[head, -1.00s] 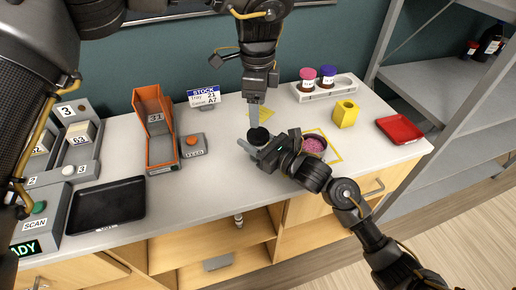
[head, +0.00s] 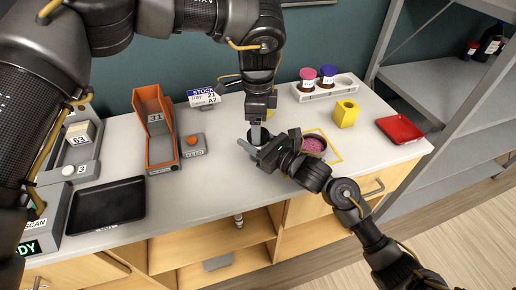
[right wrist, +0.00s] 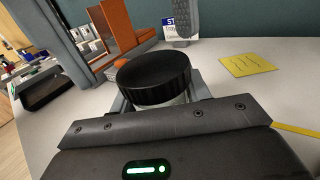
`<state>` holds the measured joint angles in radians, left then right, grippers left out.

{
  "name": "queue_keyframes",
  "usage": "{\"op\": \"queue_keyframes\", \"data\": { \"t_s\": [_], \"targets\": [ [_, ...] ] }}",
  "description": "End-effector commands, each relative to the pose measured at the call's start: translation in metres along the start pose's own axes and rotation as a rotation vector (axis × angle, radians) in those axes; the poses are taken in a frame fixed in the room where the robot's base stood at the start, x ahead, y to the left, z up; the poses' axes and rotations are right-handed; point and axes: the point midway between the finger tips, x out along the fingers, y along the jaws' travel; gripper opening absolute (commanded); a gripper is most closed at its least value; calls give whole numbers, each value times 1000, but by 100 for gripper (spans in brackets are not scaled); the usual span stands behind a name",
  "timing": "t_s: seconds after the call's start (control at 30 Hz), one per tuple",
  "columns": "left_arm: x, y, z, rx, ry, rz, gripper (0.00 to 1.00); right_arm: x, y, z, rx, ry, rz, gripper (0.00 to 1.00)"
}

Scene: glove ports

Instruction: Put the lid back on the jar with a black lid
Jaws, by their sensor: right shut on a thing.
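The jar (right wrist: 186,101) shows as a strip of clear wall under its round black lid (right wrist: 153,76) in the right wrist view. The lid covers the jar's top there; I cannot tell if it is fully seated. My right gripper (head: 262,153) is shut on the jar, its fingers either side below the lid. My left gripper (head: 257,132) points down from above, its fingertip at the dark lid in the head view. A grey ribbed finger of it shows behind the lid in the right wrist view (right wrist: 181,22). Its opening is unclear.
An open round container with pink contents (head: 313,145) stands right of my right gripper inside a yellow outline. A yellow block (head: 346,114), red tray (head: 400,129) and white rack (head: 325,88) lie beyond. An orange feeder (head: 154,125) and black tray (head: 106,205) are at left.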

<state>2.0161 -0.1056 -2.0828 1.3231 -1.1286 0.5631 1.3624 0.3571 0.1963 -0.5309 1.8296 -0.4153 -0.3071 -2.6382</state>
Motion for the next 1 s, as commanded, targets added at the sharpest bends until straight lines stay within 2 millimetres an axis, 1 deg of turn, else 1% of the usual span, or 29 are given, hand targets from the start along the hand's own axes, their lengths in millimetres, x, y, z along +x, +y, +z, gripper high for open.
{"op": "queue_keyframes", "data": {
  "t_s": [0.03,0.1,0.2,0.57,0.9,1.0],
  "targets": [
    [6,0,0,1,-2,2,71,0,0,0,0,0,0,0],
    [13,0,0,1,-1,2,71,0,0,0,0,0,0,0],
    [19,0,0,1,-1,1,71,0,0,0,0,0,0,0],
    [22,0,0,1,0,0,71,0,0,0,0,0,0,0],
    [22,0,0,1,0,1,26,0,0,0,0,0,0,0],
    [22,0,0,12,0,1,26,0,0,0,0,0,-1,0]
  ]
}}
